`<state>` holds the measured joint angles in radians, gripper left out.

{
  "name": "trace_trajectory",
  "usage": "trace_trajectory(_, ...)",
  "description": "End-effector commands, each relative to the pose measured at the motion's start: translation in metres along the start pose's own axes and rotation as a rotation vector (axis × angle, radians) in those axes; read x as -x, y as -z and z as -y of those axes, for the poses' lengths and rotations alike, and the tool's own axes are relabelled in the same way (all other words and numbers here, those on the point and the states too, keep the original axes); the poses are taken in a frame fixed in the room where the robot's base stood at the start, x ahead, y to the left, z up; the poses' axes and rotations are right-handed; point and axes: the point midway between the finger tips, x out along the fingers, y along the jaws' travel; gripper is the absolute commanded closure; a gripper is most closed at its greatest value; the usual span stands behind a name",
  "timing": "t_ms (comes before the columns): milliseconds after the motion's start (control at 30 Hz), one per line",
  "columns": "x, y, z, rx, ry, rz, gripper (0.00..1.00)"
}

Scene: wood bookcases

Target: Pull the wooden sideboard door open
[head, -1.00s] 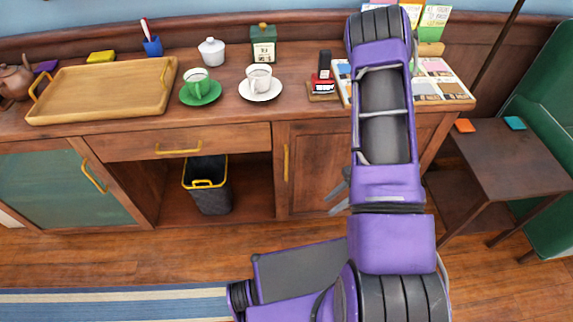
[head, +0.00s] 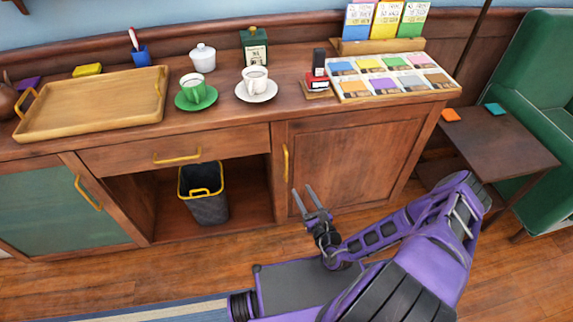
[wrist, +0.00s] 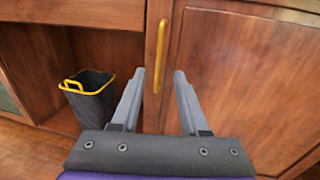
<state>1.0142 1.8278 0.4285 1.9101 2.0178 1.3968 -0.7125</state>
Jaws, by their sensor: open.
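The wooden sideboard door (head: 350,160) is closed, at the right end of the sideboard, and it also shows in the wrist view (wrist: 235,70). Its upright yellow handle (head: 286,163) is near the door's left edge. In the wrist view the handle (wrist: 160,55) stands ahead of my fingers, across the gap between them. My gripper (head: 304,193) is open and empty, low in front of the door, a little below and right of the handle. In the wrist view my gripper (wrist: 158,75) shows both fingers apart, with no visible contact on the handle.
A dark bin (head: 206,195) with a yellow rim stands in the open bay left of the door. A drawer (head: 175,148) is above it. Cups, a tray (head: 95,105) and cards crowd the top. A small side table (head: 500,145) and green armchair (head: 545,80) stand right.

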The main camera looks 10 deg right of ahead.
Motion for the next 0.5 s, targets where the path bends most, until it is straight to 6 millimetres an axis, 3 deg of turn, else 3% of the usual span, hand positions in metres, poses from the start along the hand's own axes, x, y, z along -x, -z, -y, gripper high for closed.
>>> trace_trajectory(500,-0.111,0.002,-0.001,0.002,-0.003,0.001,0.56)
